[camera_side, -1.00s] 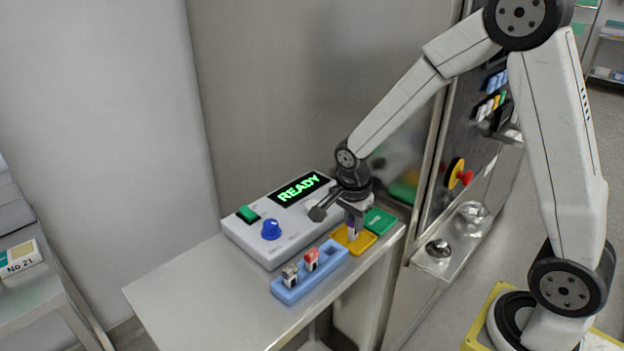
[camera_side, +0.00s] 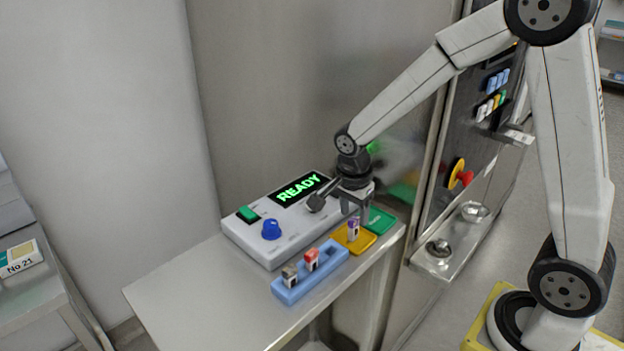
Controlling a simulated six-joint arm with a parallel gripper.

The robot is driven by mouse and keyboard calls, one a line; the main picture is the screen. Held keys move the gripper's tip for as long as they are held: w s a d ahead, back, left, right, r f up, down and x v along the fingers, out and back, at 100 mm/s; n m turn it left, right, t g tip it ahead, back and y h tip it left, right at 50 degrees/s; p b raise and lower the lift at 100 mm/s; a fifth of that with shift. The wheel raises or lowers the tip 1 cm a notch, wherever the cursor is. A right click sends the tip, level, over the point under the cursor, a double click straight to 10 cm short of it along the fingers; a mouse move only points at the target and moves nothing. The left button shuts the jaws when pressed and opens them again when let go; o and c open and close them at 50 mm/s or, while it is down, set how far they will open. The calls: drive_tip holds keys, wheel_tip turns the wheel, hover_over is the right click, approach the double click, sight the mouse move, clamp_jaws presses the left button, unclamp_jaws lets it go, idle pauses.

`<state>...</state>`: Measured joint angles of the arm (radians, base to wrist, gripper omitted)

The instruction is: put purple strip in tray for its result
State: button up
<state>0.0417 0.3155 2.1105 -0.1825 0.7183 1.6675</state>
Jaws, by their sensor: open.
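The purple strip (camera_side: 353,231) stands upright in the yellow tray (camera_side: 366,243), its purple top showing. My gripper (camera_side: 355,209) is open just above the strip and appears clear of it. The green tray (camera_side: 380,221) lies behind and to the right of the yellow one and looks empty where it shows; my gripper hides part of it. The reader (camera_side: 262,249) is left of my gripper, with its screen (camera_side: 299,189) showing READY in green.
A blue rack (camera_side: 292,289) holds a red-topped strip (camera_side: 311,260) and a grey-topped strip (camera_side: 289,275). The table's left front (camera_side: 190,290) is bare. A metal wall stands close behind.

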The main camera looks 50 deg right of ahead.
wheel_tip(320, 180, up, 9)
drive_tip(key=a, duration=0.1)
idle(0.3)
drive_tip(key=shift+a, duration=0.1)
idle(0.5)
drive_tip(key=s+a+f+n+t, duration=0.1)
drive_tip(key=s+f+n, duration=0.3)
drive_tip(key=n, duration=0.5)
drive_tip(key=s+a+f+n+t+y, duration=0.1)
drive_tip(key=s+f+n, duration=0.4)
drive_tip(key=n, duration=0.4)
drive_tip(key=shift+a+f+t, duration=0.15)
drive_tip(key=shift+a+t, duration=0.1)
drive_tip(key=shift+t, duration=0.05)
